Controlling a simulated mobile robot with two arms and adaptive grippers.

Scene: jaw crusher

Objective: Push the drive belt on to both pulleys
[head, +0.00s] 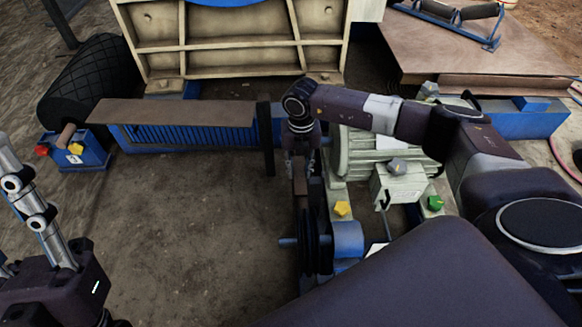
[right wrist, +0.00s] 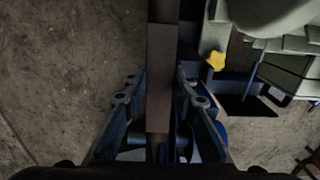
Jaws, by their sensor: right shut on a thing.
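The drive belt (right wrist: 160,80) is a flat, dark brown band running up the middle of the right wrist view. A short stretch of the belt (head: 300,178) shows in the head view below my right gripper (head: 302,160). That gripper points down with its fingers on both sides of the belt, shut on it. A dark grooved pulley (head: 310,240) on a blue shaft stands below it. A narrow dark upright wheel (head: 266,135), seen edge-on, may be the other pulley. How the belt sits on either is hidden. My left gripper (head: 30,225) is at the left edge, partly cut off.
A pale motor housing (head: 355,150) and a grey box (head: 397,185) with yellow and green knobs are close on the right. A blue control box (head: 75,152) stands at left. The crusher body (head: 240,45) is behind. Bare ground lies at centre left.

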